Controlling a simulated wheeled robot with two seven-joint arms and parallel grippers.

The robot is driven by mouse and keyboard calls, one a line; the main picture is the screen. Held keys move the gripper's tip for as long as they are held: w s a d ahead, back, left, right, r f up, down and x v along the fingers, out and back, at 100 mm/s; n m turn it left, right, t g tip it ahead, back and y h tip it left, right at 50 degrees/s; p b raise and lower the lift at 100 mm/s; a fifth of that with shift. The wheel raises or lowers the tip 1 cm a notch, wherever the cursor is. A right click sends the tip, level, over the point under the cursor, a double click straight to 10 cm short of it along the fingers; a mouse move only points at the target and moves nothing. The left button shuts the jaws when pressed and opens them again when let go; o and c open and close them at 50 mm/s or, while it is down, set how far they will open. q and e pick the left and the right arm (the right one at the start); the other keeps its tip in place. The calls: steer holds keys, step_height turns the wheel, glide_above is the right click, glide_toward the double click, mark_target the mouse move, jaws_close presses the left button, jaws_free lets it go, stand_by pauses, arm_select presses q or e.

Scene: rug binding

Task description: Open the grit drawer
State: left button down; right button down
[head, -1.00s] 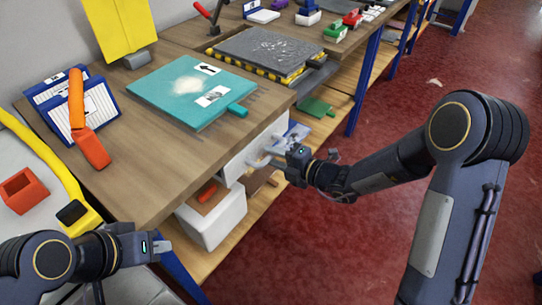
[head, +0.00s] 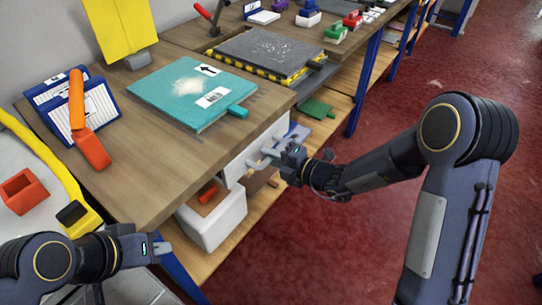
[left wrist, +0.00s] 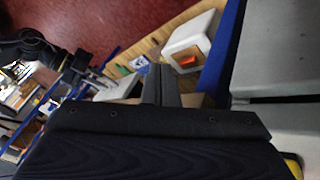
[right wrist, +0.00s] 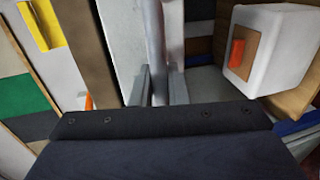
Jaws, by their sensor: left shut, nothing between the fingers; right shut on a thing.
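The grit drawer has a pale front (head: 240,163) under the near end of the wooden bench and looks shut. Its grey bar handle (head: 258,163) stands out from the front. In the right wrist view the handle (right wrist: 154,35) runs upright between the fingers, beside the pale front (right wrist: 122,35). My right gripper (head: 278,156) is shut on the handle. The fingers also show in the right wrist view (right wrist: 158,88). My left gripper (head: 165,248) is shut and empty, apart from the bench's near left corner. Its fingers show in the left wrist view (left wrist: 160,85).
A white bin (head: 218,222) with an orange item stands on the lower shelf, below the drawer. A teal board (head: 190,90) lies on the bench (head: 140,180). A green piece (head: 318,108) lies on the shelf beyond. The red floor (head: 300,250) in front is clear.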

steer(key=f+p+v, duration=0.2)
steer(key=v, duration=0.8)
steer(key=f+p+v, duration=0.2)
steer(key=p+v, duration=0.1)
steer(key=v, duration=0.7)
steer(key=shift+s+d+p, duration=0.35)
steer(key=shift+s+d, duration=0.1)
steer(key=shift+d, duration=0.1)
steer(key=shift+f, duration=0.1)
steer(key=c, duration=1.5)
jaws_free()
steer(key=v, duration=0.7)
steer(key=shift+s+d+p, duration=0.2)
steer(key=shift+d+p, duration=0.15)
